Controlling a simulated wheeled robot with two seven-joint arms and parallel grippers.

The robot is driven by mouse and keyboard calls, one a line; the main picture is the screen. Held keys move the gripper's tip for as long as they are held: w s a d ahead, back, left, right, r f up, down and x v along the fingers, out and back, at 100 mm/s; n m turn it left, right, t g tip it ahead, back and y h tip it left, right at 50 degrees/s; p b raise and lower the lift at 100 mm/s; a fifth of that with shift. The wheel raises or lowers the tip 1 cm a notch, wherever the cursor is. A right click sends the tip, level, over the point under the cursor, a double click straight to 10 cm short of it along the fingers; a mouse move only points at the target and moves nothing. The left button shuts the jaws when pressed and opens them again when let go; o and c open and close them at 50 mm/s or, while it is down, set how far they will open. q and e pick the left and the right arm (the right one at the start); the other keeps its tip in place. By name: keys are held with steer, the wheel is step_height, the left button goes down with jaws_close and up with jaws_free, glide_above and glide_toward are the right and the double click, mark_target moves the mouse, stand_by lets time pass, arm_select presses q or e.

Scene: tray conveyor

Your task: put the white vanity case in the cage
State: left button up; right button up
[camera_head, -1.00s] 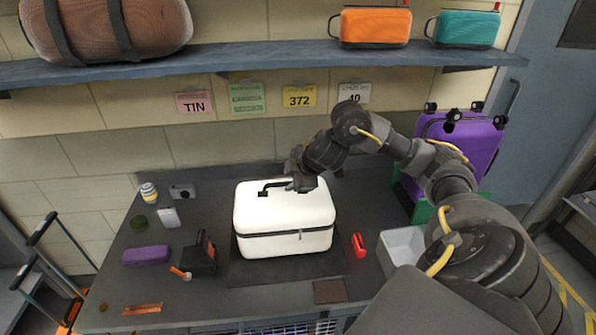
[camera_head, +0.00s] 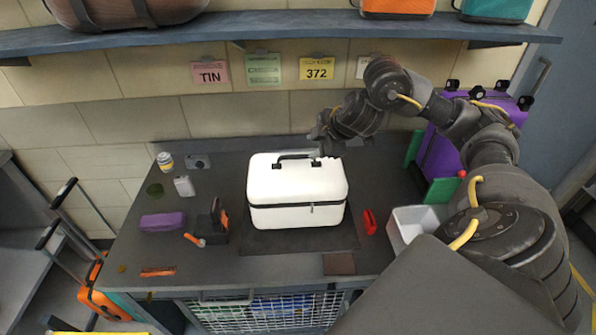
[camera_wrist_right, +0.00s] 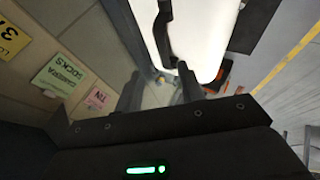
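The white vanity case (camera_head: 290,187) stands upright on a dark mat on the table in the head view. Its dark handle (camera_head: 297,157) is on top and fully visible. My right gripper (camera_head: 324,146) is just behind and right of the handle, apart from it. In the right wrist view, its two fingers (camera_wrist_right: 158,92) are spread with nothing between them, and the handle (camera_wrist_right: 163,35) lies beyond the fingertips. A wire cage (camera_head: 265,312) shows below the table's front edge, with blue and pale things in it; its lower part is cut off. My left gripper is out of view.
A purple suitcase (camera_head: 442,150) stands right of the table behind my right arm. A white bin (camera_head: 398,238) and a red item (camera_head: 370,222) lie right of the case. A purple pouch (camera_head: 162,222) and a dark holder (camera_head: 213,222) lie left. A shelf (camera_head: 270,36) runs above.

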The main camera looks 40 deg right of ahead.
mark_target(298, 156)
steer(key=x, duration=0.6)
steer(key=a+x, duration=0.1)
steer(key=x, duration=0.1)
steer(key=shift+w+p, duration=0.1)
steer(key=shift+p, duration=0.25)
steer(key=shift+w+d+f, duration=0.1)
steer(key=shift+w+f, duration=0.25)
steer(key=shift+f, duration=0.1)
steer(key=shift+s, duration=0.1)
steer(key=shift+c, duration=0.8)
jaws_close()
steer(key=shift+r, duration=0.1)
steer(key=shift+r, duration=0.15)
steer(key=shift+d, duration=0.1)
